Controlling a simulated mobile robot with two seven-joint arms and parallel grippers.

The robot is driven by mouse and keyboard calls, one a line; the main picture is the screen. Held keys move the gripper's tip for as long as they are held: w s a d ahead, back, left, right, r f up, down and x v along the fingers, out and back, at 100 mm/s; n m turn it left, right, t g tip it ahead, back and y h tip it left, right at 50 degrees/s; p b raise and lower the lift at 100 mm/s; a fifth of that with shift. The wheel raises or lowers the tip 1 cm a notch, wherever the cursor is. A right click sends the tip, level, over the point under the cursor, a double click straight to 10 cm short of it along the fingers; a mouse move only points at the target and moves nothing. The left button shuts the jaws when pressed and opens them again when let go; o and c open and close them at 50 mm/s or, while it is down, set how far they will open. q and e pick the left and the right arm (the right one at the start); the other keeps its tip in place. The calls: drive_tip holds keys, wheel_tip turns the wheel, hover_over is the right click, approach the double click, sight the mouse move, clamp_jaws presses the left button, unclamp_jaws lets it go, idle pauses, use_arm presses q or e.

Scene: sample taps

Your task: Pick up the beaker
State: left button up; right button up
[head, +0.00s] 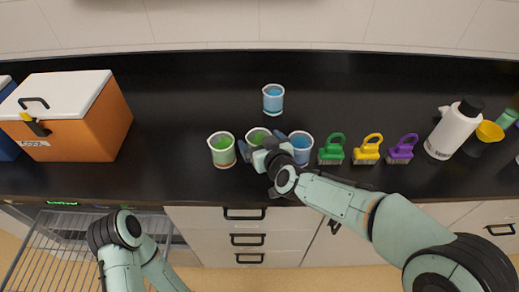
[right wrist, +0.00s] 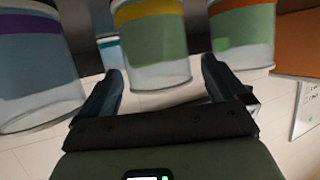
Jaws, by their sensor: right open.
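Several clear beakers stand on the black counter. A beaker with green liquid and a yellow band (right wrist: 155,45) is in the middle of the right wrist view; its top (head: 258,134) shows behind my right gripper in the head view. My right gripper (head: 262,145) is open, its fingers on either side of this middle beaker; I cannot tell whether they touch it. To its left in the head view is a green beaker with an orange band (head: 222,151), to its right a blue beaker (head: 301,146) with a purple band. Another blue beaker (head: 273,99) stands behind. My left gripper is out of view.
Green (head: 331,151), yellow (head: 368,150) and purple (head: 402,150) brushes stand right of the beakers, beside my right arm. A white bottle (head: 452,131) and yellow funnel (head: 489,131) are farther right. An orange cooler box (head: 88,125) stands left. The counter (head: 180,90) behind is mostly clear.

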drive_tip(key=shift+x, duration=1.45)
drive_tip(key=shift+d, duration=0.1)
drive_tip(key=c, duration=1)
drive_tip(key=shift+c, duration=0.2)
